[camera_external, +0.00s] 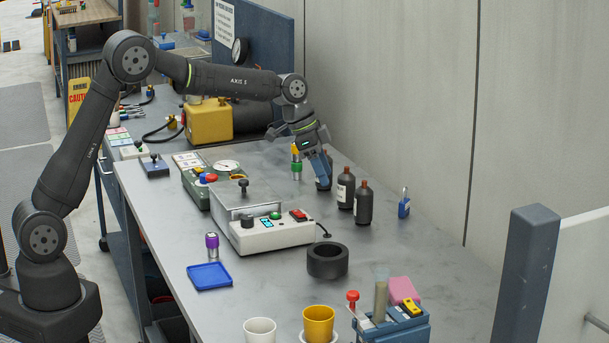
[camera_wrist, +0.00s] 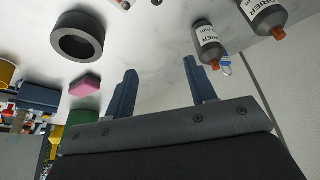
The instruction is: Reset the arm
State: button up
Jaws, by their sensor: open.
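My gripper (camera_external: 322,160) hangs over the far part of the grey bench (camera_external: 400,235), close to the dark bottles. In the wrist view my gripper (camera_wrist: 158,85) shows two blue fingers spread apart with nothing between them. In the outside view its fingers partly cover the rearmost bottle (camera_external: 322,182); I cannot tell whether they touch it. Two more dark bottles, a middle one (camera_external: 345,188) and a front one (camera_external: 363,203), stand upright beside it. My arm reaches out from the left, bent over the bench.
A grey-white control box (camera_external: 270,238) and a black ring (camera_external: 327,260) occupy the bench middle. A blue tray (camera_external: 209,276), a yellow cup (camera_external: 319,323) and a white cup (camera_external: 259,331) are nearer. A blue padlock (camera_external: 404,207) stands right of the bottles. The wall bounds the right side.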

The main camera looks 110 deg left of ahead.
jog(key=w+d+f+m+h, duration=0.1)
jog(key=d+m, duration=0.5)
jog(key=d, duration=0.8)
jog(key=shift+w+f+h, duration=0.15)
jog(key=shift+w+h, duration=0.1)
jog(key=shift+h, duration=0.45)
jog(key=s+a+r+n+y, duration=0.1)
jog(key=a+n, duration=0.4)
jog(key=a, duration=0.6)
jog(key=s+a+r+n+y, duration=0.1)
jog(key=s+a+n+y, duration=0.1)
jog(key=a, duration=0.8)
jog(key=shift+s+a+n+g+y, duration=0.3)
jog(key=shift+s+a+n+y, duration=0.15)
jog(key=shift+n, duration=0.95)
jog(key=shift+d, duration=0.1)
